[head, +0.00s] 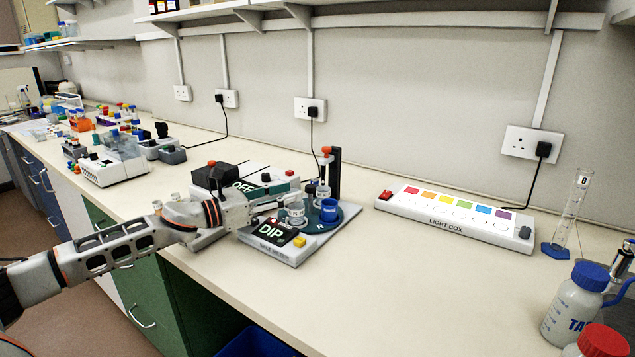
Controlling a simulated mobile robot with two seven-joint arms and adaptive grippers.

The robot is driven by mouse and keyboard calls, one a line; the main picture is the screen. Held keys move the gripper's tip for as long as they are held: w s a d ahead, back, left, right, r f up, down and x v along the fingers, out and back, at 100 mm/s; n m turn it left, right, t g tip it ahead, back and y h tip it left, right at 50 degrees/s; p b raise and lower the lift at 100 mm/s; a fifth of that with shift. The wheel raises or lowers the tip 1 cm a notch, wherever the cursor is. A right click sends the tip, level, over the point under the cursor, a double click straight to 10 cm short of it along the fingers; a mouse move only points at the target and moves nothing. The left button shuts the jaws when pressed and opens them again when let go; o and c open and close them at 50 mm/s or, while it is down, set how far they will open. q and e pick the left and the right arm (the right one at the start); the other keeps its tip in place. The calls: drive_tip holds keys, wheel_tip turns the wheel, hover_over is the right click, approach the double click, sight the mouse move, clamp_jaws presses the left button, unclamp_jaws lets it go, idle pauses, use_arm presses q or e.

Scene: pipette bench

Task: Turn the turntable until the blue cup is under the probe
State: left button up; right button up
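The blue cup (329,210) stands on the right part of the dark teal turntable (331,224). A clear cup with markings (296,213) stands at its left, and another clear vessel (322,194) stands at the back. The probe (325,168), with a red top, is held by a black post at the back, above the back vessel and not above the blue cup. My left gripper (279,208) is at the turntable's left side, close to the left clear cup. Its fingertips are too small and partly hidden to show a gap or contact. My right gripper is not in view.
The dip meter (272,250), with a "DIP" display and yellow button, bears the turntable. A box with an "OFF" display (250,185) stands behind my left gripper. A light box (455,219) is to the right. Bottles stand at front right; the centre-right bench is clear.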

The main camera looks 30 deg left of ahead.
sight(310, 186)
use_arm(q)
drive_tip(key=shift+w+d+r, duration=0.3)
drive_tip(key=shift+w+d, duration=0.05)
drive_tip(key=shift+w, duration=0.05)
drive_tip(key=shift+f+p+x, duration=0.15)
drive_tip(key=shift+p+x, duration=0.1)
drive_tip(key=shift+x, duration=1.3)
drive_tip(key=shift+f+p+x, duration=0.1)
drive_tip(key=shift+p+x, duration=0.1)
drive_tip(key=shift+x, duration=1.35)
clamp_jaws()
